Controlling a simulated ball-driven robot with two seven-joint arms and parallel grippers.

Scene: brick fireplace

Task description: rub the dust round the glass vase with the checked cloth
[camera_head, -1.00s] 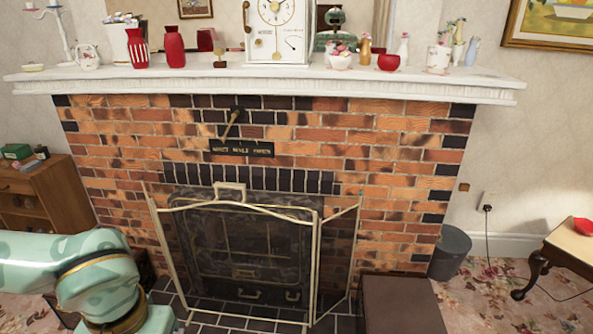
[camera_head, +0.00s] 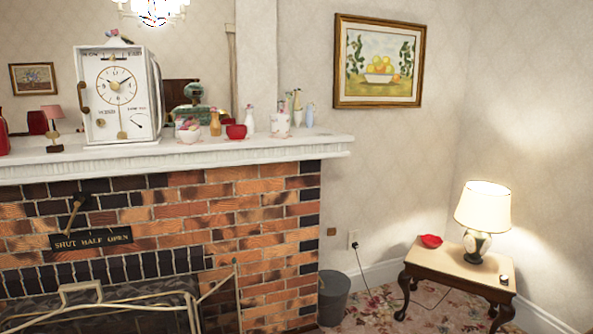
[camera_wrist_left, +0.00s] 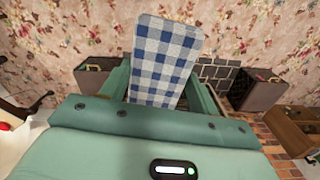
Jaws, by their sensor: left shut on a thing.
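The blue-and-white checked cloth (camera_wrist_left: 163,60) is in the left wrist view, folded into a pad. My left gripper (camera_wrist_left: 158,84) is shut on it, a green finger on each side, and holds it over the floor. The white mantel shelf (camera_head: 240,157) carries several small vases and ornaments in the head view. A pale bluish vase (camera_head: 310,115) stands near its right end, beside other slim vases (camera_head: 297,108). I cannot tell which is the glass one, and no dust is clear at this size. My right gripper is not in view.
A white clock (camera_head: 115,95), a red bowl (camera_head: 236,132) and a white pot (camera_head: 280,125) crowd the mantel. A side table (camera_head: 455,268) with a lit lamp (camera_head: 482,215) stands right. A grey bin (camera_head: 333,298) is beside the fireplace. The mantel's far right end is clear.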

